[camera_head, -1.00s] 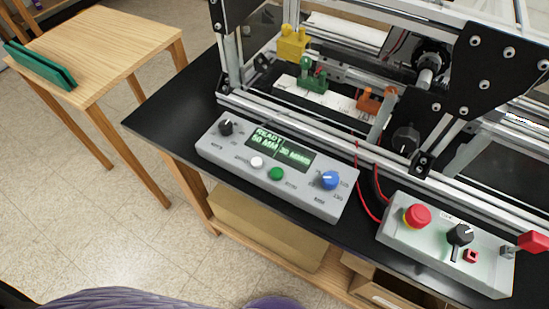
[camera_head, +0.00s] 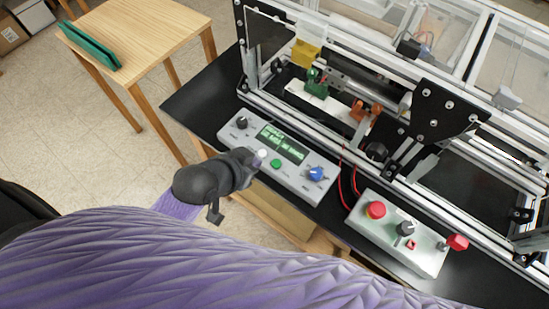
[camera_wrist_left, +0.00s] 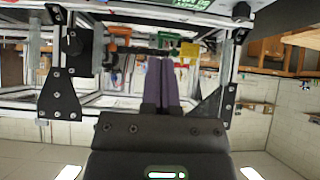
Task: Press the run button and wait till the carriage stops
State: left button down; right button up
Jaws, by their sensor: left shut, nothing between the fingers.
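The grey control box (camera_head: 316,192) lies at the front edge of the black table. It carries a lit green display (camera_head: 283,143), a white button (camera_head: 262,153), a green button (camera_head: 276,163) and a blue knob (camera_head: 316,174). Button labels are too small to read. My left gripper (camera_head: 258,159) is shut and empty, its tips at or just above the white button; contact cannot be told. Its closed purple fingers show in the left wrist view (camera_wrist_left: 162,84). A black plate (camera_head: 445,112) stands on the extrusion frame; I cannot tell whether it is the carriage. My right gripper is out of view.
A second box (camera_head: 400,250) with a red mushroom button (camera_head: 375,209), black knob and red lever stands to the right. Green (camera_head: 316,84) and orange (camera_head: 361,112) clamps sit inside the frame. A wooden table (camera_head: 150,40) with a green piece stands at left.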

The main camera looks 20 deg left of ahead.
pick_arm(q)
jog(key=b, duration=0.3)
send_over(279, 160)
jog(key=s, duration=0.3)
jog(key=f, duration=0.4)
jog(key=a+f, duration=0.1)
jog(key=f, duration=0.2)
jog(key=shift+w, duration=0.15)
jog(key=f, duration=0.2)
jog(key=b, duration=0.1)
jog(key=shift+w+d+f, duration=0.1)
jog(key=shift+w+f, duration=0.15)
jog(key=shift+f, duration=0.85)
